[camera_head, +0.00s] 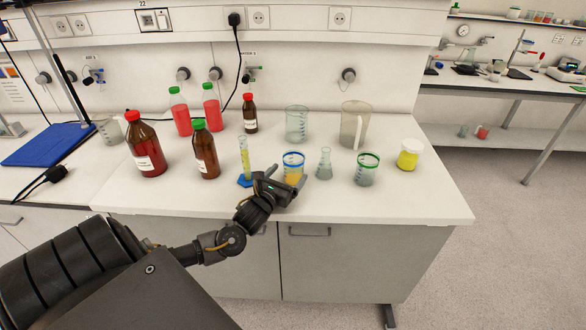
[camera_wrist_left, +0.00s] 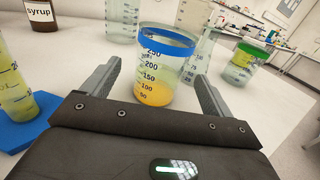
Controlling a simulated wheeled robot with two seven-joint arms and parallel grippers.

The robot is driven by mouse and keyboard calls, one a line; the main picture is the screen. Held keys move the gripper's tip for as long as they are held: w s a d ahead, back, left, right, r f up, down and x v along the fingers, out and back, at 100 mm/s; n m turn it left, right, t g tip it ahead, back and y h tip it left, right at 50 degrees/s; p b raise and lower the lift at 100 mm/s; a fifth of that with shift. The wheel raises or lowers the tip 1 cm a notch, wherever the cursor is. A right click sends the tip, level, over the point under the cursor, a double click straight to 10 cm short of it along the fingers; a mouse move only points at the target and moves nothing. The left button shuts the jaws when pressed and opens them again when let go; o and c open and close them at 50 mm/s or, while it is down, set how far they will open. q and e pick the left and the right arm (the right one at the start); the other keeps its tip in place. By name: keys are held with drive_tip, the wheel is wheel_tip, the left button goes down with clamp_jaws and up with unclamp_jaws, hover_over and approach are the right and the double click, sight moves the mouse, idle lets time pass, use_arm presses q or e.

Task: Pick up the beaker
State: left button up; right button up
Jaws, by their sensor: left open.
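A clear beaker with a blue rim (camera_head: 293,161) and orange-yellow liquid stands upright near the front edge of the white bench. In the left wrist view the beaker (camera_wrist_left: 163,66) is between the two fingers, with graduation marks facing me. My left gripper (camera_head: 287,180) is open, with one finger on each side of the beaker; the wrist view shows its fingers (camera_wrist_left: 160,90) apart. I cannot tell whether either finger touches the glass. In the head view the gripper hides the beaker's lower part. My right gripper is not in view.
A yellow-filled cylinder on a blue base (camera_head: 245,181) stands close left of the gripper. An Erlenmeyer flask (camera_head: 324,166) stands close right, then a green-rimmed beaker (camera_head: 366,170) and a yellow jar (camera_head: 408,155). Larger empty beaker (camera_head: 297,124) and jug (camera_head: 354,122) stand behind.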

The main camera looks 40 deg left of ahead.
sight(298, 157)
use_arm(q)
drive_tip(key=w, duration=0.4)
drive_tip(key=shift+w+a+p, duration=0.1)
drive_tip(key=shift+a+p, duration=0.25)
drive_tip(key=c, duration=1.2)
drive_tip(key=shift+r, duration=0.2)
drive_tip(key=shift+r+b, duration=0.5)
drive_tip(key=shift+r, duration=0.3)
drive_tip(key=s+r+b, duration=0.4)
drive_tip(key=s+r, duration=0.7)
drive_tip(key=s, duration=0.3)
